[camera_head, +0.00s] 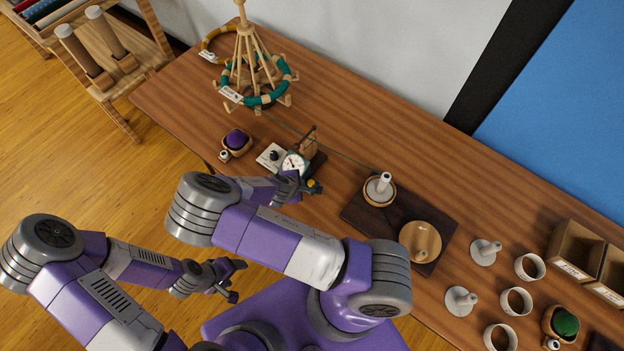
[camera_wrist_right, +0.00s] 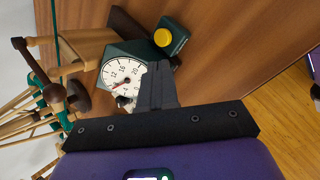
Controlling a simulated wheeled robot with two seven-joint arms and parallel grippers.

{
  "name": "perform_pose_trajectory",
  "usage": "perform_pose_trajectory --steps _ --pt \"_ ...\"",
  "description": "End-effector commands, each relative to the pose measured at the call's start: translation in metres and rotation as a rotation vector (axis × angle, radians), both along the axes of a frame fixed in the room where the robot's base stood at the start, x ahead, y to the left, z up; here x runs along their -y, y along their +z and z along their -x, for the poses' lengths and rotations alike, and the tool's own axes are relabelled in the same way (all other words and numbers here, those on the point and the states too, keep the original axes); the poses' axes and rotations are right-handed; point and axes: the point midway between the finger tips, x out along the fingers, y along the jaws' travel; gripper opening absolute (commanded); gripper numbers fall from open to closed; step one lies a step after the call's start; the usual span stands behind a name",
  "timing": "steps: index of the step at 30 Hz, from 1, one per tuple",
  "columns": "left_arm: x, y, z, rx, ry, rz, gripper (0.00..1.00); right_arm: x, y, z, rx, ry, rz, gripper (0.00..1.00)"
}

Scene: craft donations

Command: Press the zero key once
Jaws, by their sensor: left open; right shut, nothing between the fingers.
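The yellow round key (camera_head: 311,183) sits on a small dark green block beside the white-faced dial gauge (camera_head: 293,164). In the right wrist view the key (camera_wrist_right: 163,37) shows whole on its green block, and the dial (camera_wrist_right: 122,75) has a red needle. My right gripper (camera_head: 301,184) is shut and empty, just left of the key in the head view. In the right wrist view its fingertips (camera_wrist_right: 160,66) overlap the dial's edge and point toward the key, with a small gap in the picture. My left gripper (camera_head: 236,279) is open and empty, off the table's near edge.
A wooden stand with teal rings (camera_head: 258,80) is behind the gauge, and a green thread runs from it to a spool (camera_head: 380,188) on a dark board. A purple pincushion (camera_head: 236,141) lies left. Cups and posts stand right.

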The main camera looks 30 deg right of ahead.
Motion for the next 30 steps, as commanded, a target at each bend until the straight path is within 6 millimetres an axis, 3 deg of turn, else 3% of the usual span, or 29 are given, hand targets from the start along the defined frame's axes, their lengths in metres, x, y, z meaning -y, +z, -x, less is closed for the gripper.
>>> perform_pose_trajectory --steps 1,3,9,22,30 --pt "0.0 0.003 0.0 0.0 0.0 0.0 0.67 0.014 0.019 -0.003 -0.01 0.042 0.084 0.0" --pt "0.0 0.004 0.0 0.0 0.0 0.0 0.67 0.027 0.038 -0.006 -0.022 0.076 0.165 0.0" --pt "0.0 0.005 0.0 0.0 0.0 0.0 0.67 0.043 0.063 -0.01 -0.036 0.113 0.263 0.0" --pt "0.0 0.002 0.0 -0.001 0.0 0.0 0.67 0.043 0.06 -0.01 -0.036 0.11 0.263 0.0" --pt "0.0 -0.019 0.0 0.0 0.0 0.0 0.67 0.043 0.036 -0.01 -0.035 0.109 0.262 0.0"
